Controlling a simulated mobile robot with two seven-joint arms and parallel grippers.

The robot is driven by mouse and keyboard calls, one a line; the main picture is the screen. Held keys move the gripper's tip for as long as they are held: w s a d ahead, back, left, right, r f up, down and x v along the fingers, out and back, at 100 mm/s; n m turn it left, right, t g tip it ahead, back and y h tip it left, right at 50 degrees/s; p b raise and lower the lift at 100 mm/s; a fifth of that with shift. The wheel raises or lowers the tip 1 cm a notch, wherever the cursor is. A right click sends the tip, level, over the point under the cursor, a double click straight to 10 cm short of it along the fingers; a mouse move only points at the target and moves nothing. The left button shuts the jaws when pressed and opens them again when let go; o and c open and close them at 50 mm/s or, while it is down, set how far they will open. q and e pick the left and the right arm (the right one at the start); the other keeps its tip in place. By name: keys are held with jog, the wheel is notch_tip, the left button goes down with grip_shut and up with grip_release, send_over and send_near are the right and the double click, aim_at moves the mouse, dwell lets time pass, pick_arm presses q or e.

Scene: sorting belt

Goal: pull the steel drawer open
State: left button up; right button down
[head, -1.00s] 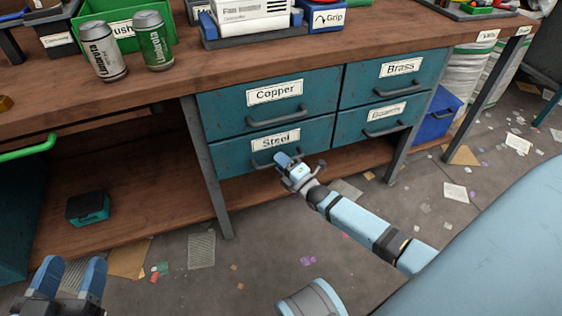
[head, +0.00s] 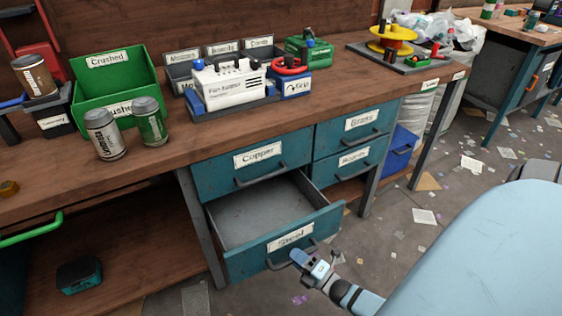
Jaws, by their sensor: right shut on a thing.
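The steel drawer (head: 240,264) stands pulled well out from the teal drawer unit under the workbench. Its label reads Steel, and its grey inside looks empty where it shows. My right gripper (head: 297,261) is shut on the drawer's dark bar handle (head: 279,265), at the right part of the front. The fingers cover part of the handle. My left gripper is outside the head view.
The copper drawer (head: 220,176) above and the brass drawer (head: 331,137) are closed. A table leg (head: 201,228) stands left of the open drawer. Two cans (head: 104,140) and a green bin (head: 92,81) stand on the bench. Scraps litter the floor.

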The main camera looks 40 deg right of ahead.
pick_arm(q)
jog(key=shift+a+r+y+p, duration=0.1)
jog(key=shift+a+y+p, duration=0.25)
jog(key=shift+p, duration=0.5)
pick_arm(e)
jog(key=s+a, duration=0.1)
jog(key=s, duration=0.5)
jog(key=shift+a, duration=0.2)
jog(key=c, duration=1.4)
grip_release()
